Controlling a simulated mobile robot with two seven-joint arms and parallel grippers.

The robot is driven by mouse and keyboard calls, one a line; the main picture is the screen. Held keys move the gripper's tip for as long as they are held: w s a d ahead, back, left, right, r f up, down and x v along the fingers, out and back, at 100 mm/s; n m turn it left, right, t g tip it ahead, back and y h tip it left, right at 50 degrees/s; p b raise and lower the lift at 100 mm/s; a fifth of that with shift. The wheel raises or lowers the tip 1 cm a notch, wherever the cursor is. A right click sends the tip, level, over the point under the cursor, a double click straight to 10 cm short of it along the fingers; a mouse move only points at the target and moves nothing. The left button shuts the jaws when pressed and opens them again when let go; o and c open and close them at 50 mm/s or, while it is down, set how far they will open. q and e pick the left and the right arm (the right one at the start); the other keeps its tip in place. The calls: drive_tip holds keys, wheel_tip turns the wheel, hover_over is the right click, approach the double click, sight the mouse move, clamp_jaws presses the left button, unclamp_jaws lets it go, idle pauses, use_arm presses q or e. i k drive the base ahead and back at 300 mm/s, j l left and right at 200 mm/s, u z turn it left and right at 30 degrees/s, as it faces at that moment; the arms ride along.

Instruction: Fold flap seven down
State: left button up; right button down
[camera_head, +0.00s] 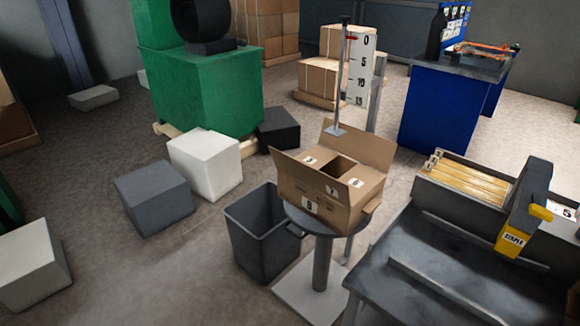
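An open cardboard box (345,212) sits on a small round stand in the middle of the view. A label that reads 7 (332,191) is on the near side of the box top, in front of a dark opening (340,167). Whether that panel lies fully flat I cannot tell. Two other small labels on the top are too small to read surely. A back flap (358,146) stands up and a left flap (287,174) sticks up and outward. A label that looks like 9 (310,207) is on the front. Neither of my grippers is in view.
A round pedestal (323,262) carries the box. A grey bin (262,235) stands close on its left. A dark bench (450,265) with a yellow-tipped staple tool (512,240) is on the right. A marked scale (360,68) on a post rises behind the box.

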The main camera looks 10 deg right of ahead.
sight(338, 191)
drive_tip(key=i+j, duration=0.45)
drive_tip(key=i+j+z, duration=0.15)
drive_tip(key=i+j, duration=0.35)
drive_tip(key=j, duration=0.2)
